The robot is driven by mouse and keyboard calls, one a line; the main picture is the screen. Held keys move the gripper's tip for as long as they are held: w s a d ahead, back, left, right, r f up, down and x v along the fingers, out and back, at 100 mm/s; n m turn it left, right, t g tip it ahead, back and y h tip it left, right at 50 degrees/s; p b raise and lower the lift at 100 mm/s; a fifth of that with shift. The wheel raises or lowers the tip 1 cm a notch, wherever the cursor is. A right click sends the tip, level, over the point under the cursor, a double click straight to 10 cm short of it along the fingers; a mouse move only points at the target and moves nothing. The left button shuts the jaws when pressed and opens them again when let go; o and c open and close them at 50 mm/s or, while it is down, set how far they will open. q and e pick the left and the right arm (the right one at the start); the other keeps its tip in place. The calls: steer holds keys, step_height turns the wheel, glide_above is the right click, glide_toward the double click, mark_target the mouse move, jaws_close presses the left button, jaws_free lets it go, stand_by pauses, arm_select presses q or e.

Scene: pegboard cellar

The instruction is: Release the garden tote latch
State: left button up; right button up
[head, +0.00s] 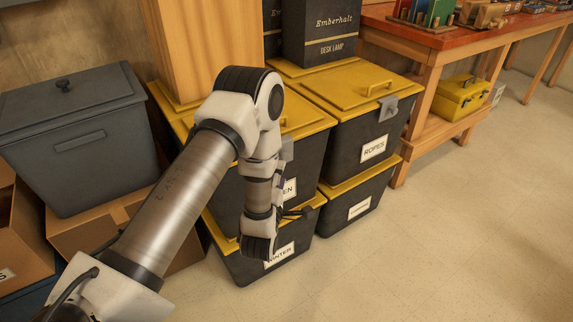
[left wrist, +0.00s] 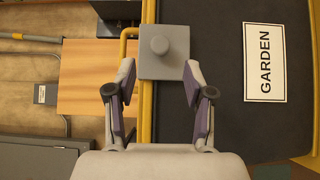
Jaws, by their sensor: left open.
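The garden tote (head: 312,158) is a dark bin with a yellow lid, stacked on another tote; my left arm covers part of its front. Its label (left wrist: 264,62) reads GARDEN, turned sideways in the left wrist view. The grey latch (left wrist: 160,62), a plate with a round knob, lies over the yellow lid edge. In the head view only part of the latch (head: 287,150) shows beside my arm. My left gripper (left wrist: 159,66) is open and empty, its fingertips either side of the latch plate's near end. I cannot tell the remaining depth. In the head view its fingers are mostly hidden.
The ropes tote (head: 345,137) stands close on the right, with its own grey latch (head: 388,107). Lower totes (head: 240,262) sit underneath. A wooden block (head: 200,45) and dark boxes (head: 320,35) rest on the lids. A grey bin (head: 75,150) stands left. Floor at right is clear.

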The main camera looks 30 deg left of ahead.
mark_target(285, 160)
arm_select(q)
steer(key=x, duration=0.7)
steer(key=shift+d, duration=0.1)
jaws_close()
arm_select(e)
steer(key=shift+f, duration=0.1)
